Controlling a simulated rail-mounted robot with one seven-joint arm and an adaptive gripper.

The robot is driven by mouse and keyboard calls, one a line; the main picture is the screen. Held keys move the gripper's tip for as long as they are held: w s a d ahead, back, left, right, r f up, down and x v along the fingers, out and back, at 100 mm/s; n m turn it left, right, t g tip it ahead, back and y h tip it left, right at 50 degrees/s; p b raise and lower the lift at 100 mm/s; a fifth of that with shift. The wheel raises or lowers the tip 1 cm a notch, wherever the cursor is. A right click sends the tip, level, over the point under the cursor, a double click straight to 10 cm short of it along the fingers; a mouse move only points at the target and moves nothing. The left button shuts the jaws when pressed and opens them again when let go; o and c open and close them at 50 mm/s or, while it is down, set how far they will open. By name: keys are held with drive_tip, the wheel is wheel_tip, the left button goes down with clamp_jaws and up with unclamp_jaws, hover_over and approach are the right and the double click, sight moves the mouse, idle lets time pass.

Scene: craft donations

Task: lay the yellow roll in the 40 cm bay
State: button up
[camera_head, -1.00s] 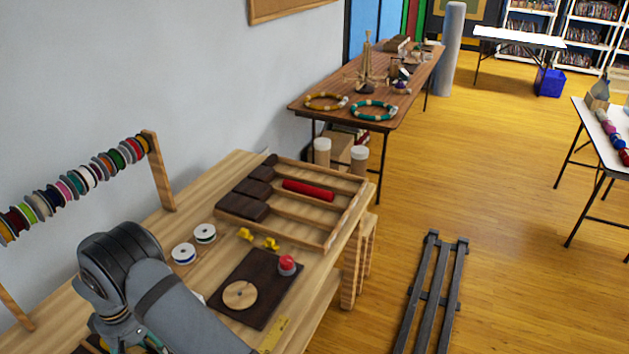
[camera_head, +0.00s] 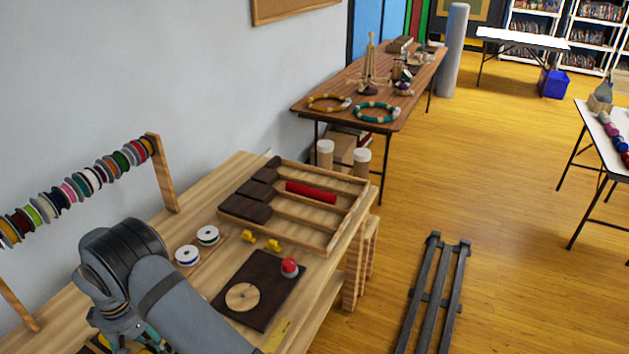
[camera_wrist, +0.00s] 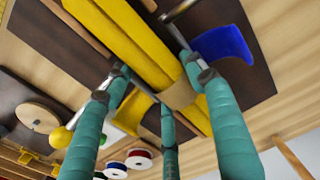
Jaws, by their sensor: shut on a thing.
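The yellow roll (camera_wrist: 128,40), with a tan band (camera_wrist: 180,95) around it, lies between the teal fingers of my gripper (camera_wrist: 160,76) in the wrist view. The gripper is shut on the roll. In the head view my arm hides the roll, and only a bit of the gripper (camera_head: 150,335) shows at the bottom left. The wooden tray (camera_head: 327,240) with several long bays sits at the bench's far end. Dark blocks of differing lengths fill the bays' left ends. A red roll (camera_head: 310,192) lies in one bay; nearer bays show no roll. No bay length is readable.
Between my arm and the tray are two white-rimmed spools (camera_head: 208,235), yellow pieces (camera_head: 272,245) and a dark board (camera_head: 262,318) with a round disc and a red knob (camera_head: 289,266). A rack of spools (camera_head: 85,182) stands along the wall. A blue piece (camera_wrist: 222,45) shows behind the fingers.

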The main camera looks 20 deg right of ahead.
sight(143, 350)
drive_tip(key=shift+s+d+r+p, duration=0.15)
drive_tip(key=shift+r+p, duration=0.25)
drive_tip(key=shift+r, duration=0.5)
drive_tip(key=shift+r+p, duration=1.5)
drive_tip(key=shift+r, duration=0.7)
